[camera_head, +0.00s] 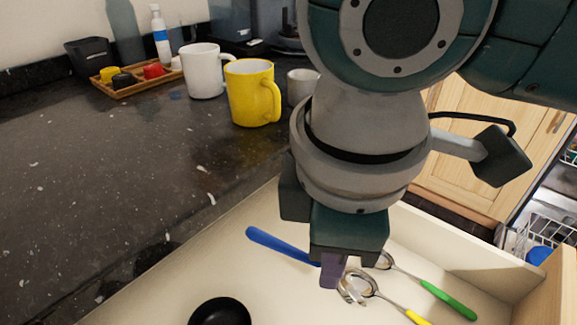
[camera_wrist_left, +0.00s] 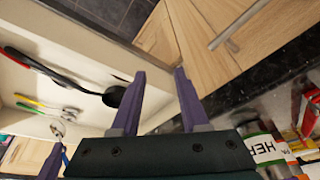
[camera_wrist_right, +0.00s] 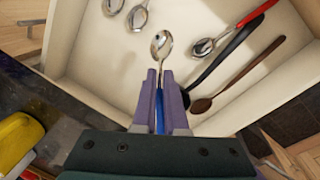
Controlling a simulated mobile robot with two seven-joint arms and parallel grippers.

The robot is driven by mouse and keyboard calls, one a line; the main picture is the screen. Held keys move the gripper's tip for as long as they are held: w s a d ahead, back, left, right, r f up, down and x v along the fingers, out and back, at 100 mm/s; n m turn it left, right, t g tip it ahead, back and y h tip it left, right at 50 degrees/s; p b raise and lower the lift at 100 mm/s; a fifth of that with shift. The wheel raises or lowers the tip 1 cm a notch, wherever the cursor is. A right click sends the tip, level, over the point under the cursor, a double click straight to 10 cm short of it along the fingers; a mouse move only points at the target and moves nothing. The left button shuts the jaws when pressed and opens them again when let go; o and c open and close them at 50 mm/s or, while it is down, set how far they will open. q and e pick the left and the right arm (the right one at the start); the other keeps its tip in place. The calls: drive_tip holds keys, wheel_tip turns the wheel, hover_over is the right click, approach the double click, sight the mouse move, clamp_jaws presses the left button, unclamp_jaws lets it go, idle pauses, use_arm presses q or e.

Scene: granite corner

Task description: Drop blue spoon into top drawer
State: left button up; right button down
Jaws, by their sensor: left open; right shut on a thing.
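The blue spoon has a blue handle (camera_head: 275,243) and a metal bowl (camera_wrist_right: 161,43). My right gripper (camera_head: 332,272) is shut on its handle, over the open drawer (camera_head: 200,270). In the right wrist view the fingers (camera_wrist_right: 160,90) pinch the blue handle and the bowl points away, seen against the drawer floor. How high the spoon is above the floor is hard to tell. My left gripper (camera_wrist_left: 160,85) shows in its wrist view, open and empty, beside the drawer (camera_wrist_left: 110,62).
In the drawer lie a green-handled spoon (camera_head: 447,299), a yellow-handled spoon (camera_head: 416,317), a red-handled spoon (camera_wrist_right: 255,14), a black ladle (camera_head: 219,312) and a brown spoon (camera_wrist_right: 240,78). A yellow mug (camera_head: 250,92) and a white mug (camera_head: 202,72) stand on the dark counter (camera_head: 90,170).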

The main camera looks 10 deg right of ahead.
drive_tip(key=shift+f, duration=0.1)
drive_tip(key=c, duration=0.9)
unclamp_jaws()
